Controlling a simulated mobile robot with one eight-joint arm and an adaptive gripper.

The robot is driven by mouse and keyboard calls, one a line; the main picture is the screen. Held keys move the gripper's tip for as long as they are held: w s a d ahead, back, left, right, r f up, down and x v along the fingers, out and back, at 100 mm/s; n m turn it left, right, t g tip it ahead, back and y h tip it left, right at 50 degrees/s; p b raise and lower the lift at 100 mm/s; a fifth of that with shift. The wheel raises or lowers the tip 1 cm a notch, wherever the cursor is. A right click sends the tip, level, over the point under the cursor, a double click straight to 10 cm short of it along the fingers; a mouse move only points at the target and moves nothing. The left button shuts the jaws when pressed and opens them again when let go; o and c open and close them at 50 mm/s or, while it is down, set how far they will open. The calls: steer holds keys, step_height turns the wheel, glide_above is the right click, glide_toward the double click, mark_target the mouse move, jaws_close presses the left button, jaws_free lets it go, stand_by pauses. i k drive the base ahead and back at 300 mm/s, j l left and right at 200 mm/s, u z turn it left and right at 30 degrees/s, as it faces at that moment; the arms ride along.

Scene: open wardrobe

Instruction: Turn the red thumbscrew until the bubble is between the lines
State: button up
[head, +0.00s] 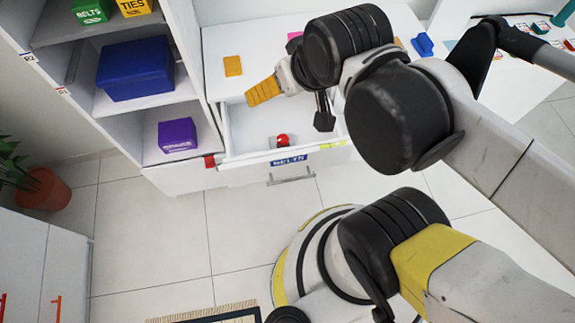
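A small red knob-like piece (209,161) sits at the left end of the open drawer's front. A rounded red object (282,140) with a dark part lies inside the drawer; I cannot tell for sure which of the two is the thumbscrew. A yellow-green strip (333,144) on the drawer front's top edge may be the level; its bubble and lines are too small to see. My gripper (262,92) hangs over the drawer's left rear, above and apart from both red pieces. Its ribbed orange end points left; the finger gap does not show.
The white drawer (235,170) is pulled out, with a handle (291,178) and a blue label. Shelves at left hold a blue box (135,68) and a purple box (177,135). A potted plant (42,188) stands far left. Tiled floor before the drawer is partly clear.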

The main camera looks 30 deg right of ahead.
mark_target(282, 139)
steer(key=k+l, duration=0.1)
steer(key=l, duration=0.35)
steer(key=k+l+u, duration=0.1)
steer(key=l, duration=0.3)
steer(key=k+l, duration=0.1)
steer(key=l, duration=0.35)
steer(key=k+l, duration=0.1)
steer(key=l, duration=0.35)
steer(key=u, duration=0.05)
